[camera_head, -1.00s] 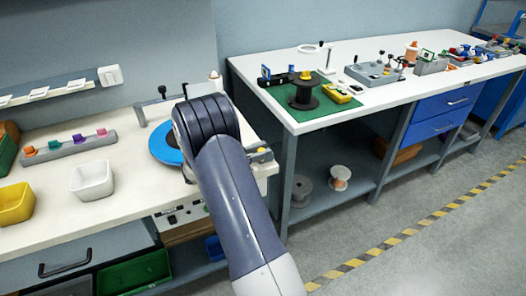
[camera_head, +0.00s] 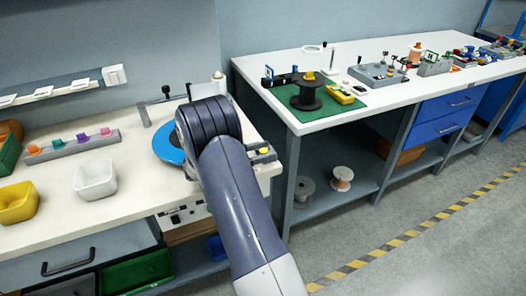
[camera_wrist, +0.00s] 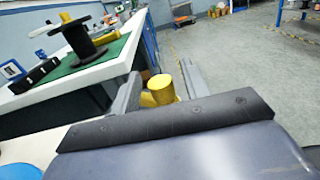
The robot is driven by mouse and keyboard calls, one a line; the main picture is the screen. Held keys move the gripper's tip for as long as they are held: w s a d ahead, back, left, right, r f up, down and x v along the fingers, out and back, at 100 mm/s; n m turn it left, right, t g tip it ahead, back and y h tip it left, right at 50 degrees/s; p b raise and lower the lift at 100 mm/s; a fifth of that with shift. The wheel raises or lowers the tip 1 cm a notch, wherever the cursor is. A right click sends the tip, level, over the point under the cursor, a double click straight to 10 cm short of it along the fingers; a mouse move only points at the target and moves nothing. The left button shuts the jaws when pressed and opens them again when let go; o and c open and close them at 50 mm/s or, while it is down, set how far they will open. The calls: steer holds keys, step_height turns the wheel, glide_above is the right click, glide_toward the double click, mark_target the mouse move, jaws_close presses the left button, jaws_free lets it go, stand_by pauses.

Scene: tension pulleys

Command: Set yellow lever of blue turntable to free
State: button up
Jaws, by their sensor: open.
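The blue turntable (camera_head: 165,143) lies on the left bench, partly hidden behind my arm. Its blue edge also shows at the lower left of the wrist view (camera_wrist: 20,172). A yellow lever (camera_head: 264,151) sits on a grey block at the bench's right end. In the wrist view the yellow lever (camera_wrist: 162,88) stands up as a round-topped knob between the fingers of my gripper (camera_wrist: 160,90). The fingers are open, one on each side of it, with no clear contact.
The right bench (camera_head: 400,95) holds a black spool (camera_head: 306,95) on a green mat, beyond a gap from the left bench. A white bin (camera_head: 95,180) and a yellow bin (camera_head: 18,203) stand on the left bench. A dark post (camera_head: 166,91) rises behind the turntable.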

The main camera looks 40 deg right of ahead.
steer(key=b+v, duration=0.1)
steer(key=v, duration=0.9)
steer(key=shift+w+a, duration=0.15)
steer(key=shift+a, duration=0.2)
